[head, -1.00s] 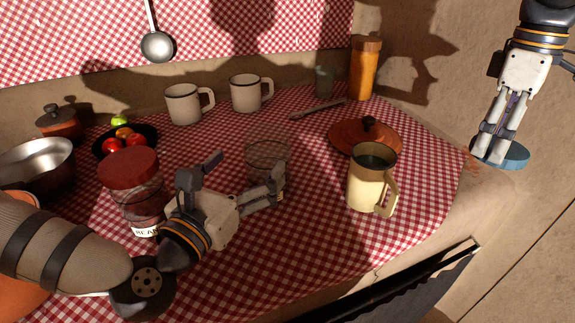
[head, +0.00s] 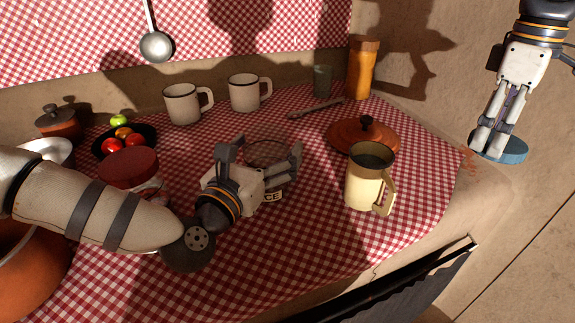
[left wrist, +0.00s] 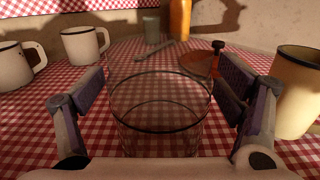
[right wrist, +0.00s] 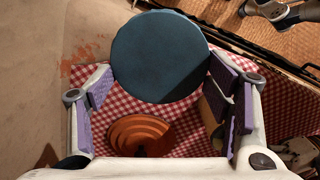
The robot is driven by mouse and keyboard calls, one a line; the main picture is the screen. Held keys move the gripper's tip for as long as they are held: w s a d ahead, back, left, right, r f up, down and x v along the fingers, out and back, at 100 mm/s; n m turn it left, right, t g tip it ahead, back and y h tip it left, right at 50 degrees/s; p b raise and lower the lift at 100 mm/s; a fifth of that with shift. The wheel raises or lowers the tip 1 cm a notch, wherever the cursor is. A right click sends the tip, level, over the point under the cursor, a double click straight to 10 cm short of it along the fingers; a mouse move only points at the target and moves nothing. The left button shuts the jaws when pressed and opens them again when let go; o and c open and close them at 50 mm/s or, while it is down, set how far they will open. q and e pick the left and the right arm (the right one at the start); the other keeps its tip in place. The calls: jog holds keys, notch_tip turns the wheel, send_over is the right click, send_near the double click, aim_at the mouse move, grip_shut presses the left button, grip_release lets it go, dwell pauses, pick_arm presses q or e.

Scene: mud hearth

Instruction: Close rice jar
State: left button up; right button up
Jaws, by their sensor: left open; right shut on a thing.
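The rice jar (head: 272,152) is a clear glass jar without a lid, standing on the checked cloth; only the end "CE" of its label shows in the head view. My left gripper (head: 262,152) is open, with a finger on either side of the jar. In the left wrist view the jar's open rim (left wrist: 160,88) lies between the spread fingers, apart from both pads. My right gripper (head: 490,146) is shut on a blue lid (head: 508,150), held at the right beyond the counter's edge. The lid's round face (right wrist: 160,56) shows in the right wrist view.
A cream mug (head: 368,182) stands right of the rice jar, with a terracotta lid (head: 350,134) behind it. Two enamel mugs (head: 182,106) stand at the back.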

pick_arm(q)
jog(key=c, duration=1.7)
jog(key=shift+r, duration=0.6)
jog(key=shift+c, duration=0.2)
pick_arm(e)
jog(key=shift+r, duration=0.2)
jog(key=r, duration=0.1)
jog(key=r+p, duration=0.1)
jog(key=r, duration=0.1)
jog(key=shift+s+r+t, duration=0.25)
jog(key=shift+r+t, duration=0.15)
jog(key=shift+t, duration=0.4)
jog(key=r+p, duration=0.1)
jog(key=r, duration=0.1)
jog(key=s+r, duration=0.1)
jog(key=r, duration=0.1)
jog(key=shift+r+p, duration=0.25)
jog(key=shift+p, duration=0.15)
pick_arm(q)
jog(key=s+r, duration=1.2)
jog(key=s, duration=0.2)
jog(key=shift+d, duration=0.25)
pick_arm(e)
jog(key=shift+s+r, duration=0.15)
jog(key=shift+r, duration=0.25)
pick_arm(q)
jog(key=shift+f, duration=0.1)
